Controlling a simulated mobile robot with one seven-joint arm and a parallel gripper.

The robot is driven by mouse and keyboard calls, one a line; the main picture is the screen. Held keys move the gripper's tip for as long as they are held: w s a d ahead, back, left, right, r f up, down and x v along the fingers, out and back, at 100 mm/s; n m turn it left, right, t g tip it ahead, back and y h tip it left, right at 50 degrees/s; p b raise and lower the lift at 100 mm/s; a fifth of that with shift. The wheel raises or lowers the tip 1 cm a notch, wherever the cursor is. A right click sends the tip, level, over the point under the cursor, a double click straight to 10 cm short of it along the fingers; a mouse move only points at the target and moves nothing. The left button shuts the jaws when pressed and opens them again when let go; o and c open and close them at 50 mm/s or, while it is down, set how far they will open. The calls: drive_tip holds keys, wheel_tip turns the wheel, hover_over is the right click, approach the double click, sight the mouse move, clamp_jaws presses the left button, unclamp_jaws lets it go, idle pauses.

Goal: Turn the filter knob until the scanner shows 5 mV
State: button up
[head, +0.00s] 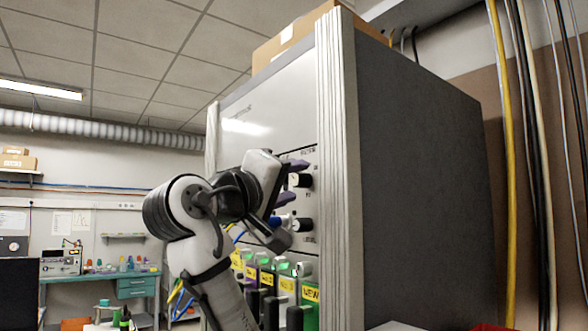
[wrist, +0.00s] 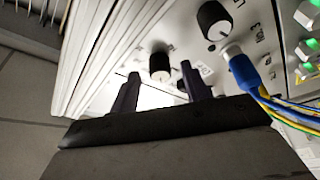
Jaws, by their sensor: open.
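My gripper (head: 297,180) is open, its two dark purple fingers at the front panel of a tall cabinet. In the head view a black knob with a pale face (head: 303,180) lies between the fingertips. In the wrist view my gripper (wrist: 160,70) has its fingers apart, with a black knob (wrist: 160,66) in the picture gap between them; I cannot tell whether they touch it. Another black knob (wrist: 213,20) sits at the upper right. A lower knob (head: 304,224) shows in the head view. Labels are too small to read, so I cannot tell which is the filter knob. No mV reading is visible.
A blue plug (wrist: 240,72) with yellow and blue cables juts from the panel close to my gripper. Green-lit modules with yellow labels (head: 287,284) stand below the knobs. The cabinet's ribbed edge (head: 338,150) borders the panel. A bench (head: 135,287) stands far left.

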drive_tip(key=shift+w+d+r, duration=0.15)
drive_tip(key=shift+w+d, duration=0.25)
drive_tip(key=shift+w, duration=0.1)
drive_tip(key=c, duration=1)
drive_tip(key=shift+m, duration=0.3)
drive_tip(key=m+h+b, duration=0.1)
drive_tip(key=m, duration=0.1)
drive_tip(key=m+h, duration=0.1)
drive_tip(key=m, duration=0.1)
drive_tip(key=shift+w+a+f+b, duration=0.1)
drive_tip(key=shift+a+f+b, duration=0.1)
drive_tip(key=shift+b, duration=0.2)
drive_tip(key=m+g+h, duration=0.1)
drive_tip(key=m, duration=0.2)
drive_tip(key=m+g+h, duration=0.1)
drive_tip(key=m+h, duration=0.1)
drive_tip(key=m, duration=0.2)
drive_tip(key=shift+w, duration=0.1)
drive_tip(key=shift+m+g, duration=0.3)
